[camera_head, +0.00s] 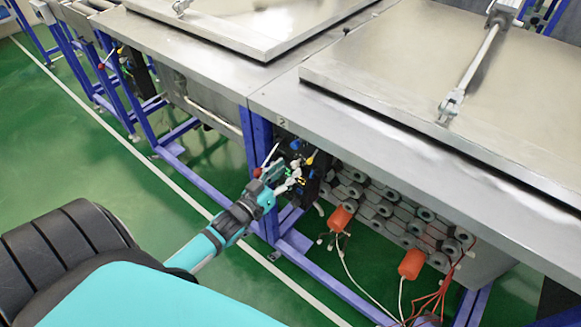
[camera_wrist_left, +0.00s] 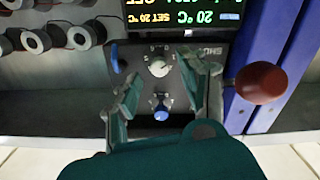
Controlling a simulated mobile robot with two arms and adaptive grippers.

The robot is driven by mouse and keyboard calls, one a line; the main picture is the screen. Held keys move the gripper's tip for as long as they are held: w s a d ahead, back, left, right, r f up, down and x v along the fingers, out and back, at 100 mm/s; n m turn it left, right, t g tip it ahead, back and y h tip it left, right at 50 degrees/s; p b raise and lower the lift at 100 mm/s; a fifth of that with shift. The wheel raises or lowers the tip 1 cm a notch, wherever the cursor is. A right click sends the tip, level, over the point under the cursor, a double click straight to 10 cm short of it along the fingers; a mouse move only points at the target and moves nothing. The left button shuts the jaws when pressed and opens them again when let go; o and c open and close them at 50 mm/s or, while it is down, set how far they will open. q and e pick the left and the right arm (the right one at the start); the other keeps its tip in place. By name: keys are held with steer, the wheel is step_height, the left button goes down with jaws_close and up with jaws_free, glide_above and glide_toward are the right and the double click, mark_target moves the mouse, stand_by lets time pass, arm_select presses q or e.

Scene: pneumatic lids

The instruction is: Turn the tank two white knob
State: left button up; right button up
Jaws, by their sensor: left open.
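The tank two panel (camera_head: 312,175) is under the table edge marked 2, in the middle of the head view. In the left wrist view, the white knob (camera_wrist_left: 159,66) is on the dark panel face, upper middle. My left gripper (camera_wrist_left: 158,82) is open, its two green fingers apart to the left and right of the knob. I cannot tell whether they touch it. In the head view, my left gripper (camera_head: 280,178) is at the panel and hides part of it. My right gripper is not in view.
A blue knob (camera_wrist_left: 160,110) sits below the white knob. A red ball lever (camera_wrist_left: 262,82) is close on the right, beside a blue post (camera_wrist_left: 268,55). A lit display (camera_wrist_left: 185,18) is above. Orange floats (camera_head: 341,217) hang right of the panel; green floor is clear at left.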

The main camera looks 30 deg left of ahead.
arm_select(q)
steer(key=shift+w, duration=1)
steer(key=shift+d, duration=0.1)
jaws_close()
